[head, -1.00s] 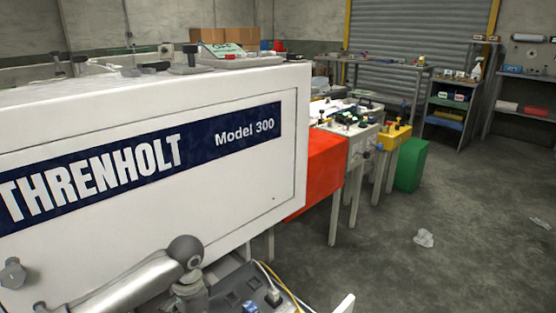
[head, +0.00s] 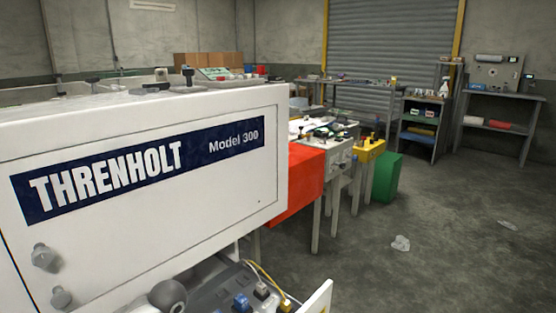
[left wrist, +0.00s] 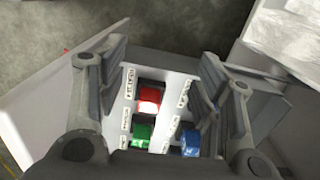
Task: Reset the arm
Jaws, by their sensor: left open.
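My left gripper (left wrist: 163,60) is open in the left wrist view, one finger on each side of a white panel (left wrist: 170,88). On the panel between the fingers are a red button or switch (left wrist: 149,99), a green one (left wrist: 140,136) and a blue one (left wrist: 190,140), beside small labels. I see nothing held; contact with the panel is unclear. In the head view, a grey rounded part (head: 167,296) shows at the bottom edge, and neither gripper's fingers are visible. My right gripper is not in view.
A large white machine (head: 215,205) marked THRENHOLT Model 300 fills the left of the head view. A control panel (head: 240,285) with cables is below it. A red block (head: 303,185), yellow unit (head: 368,152) and green bin (head: 386,178) stand behind. The right floor is mostly clear.

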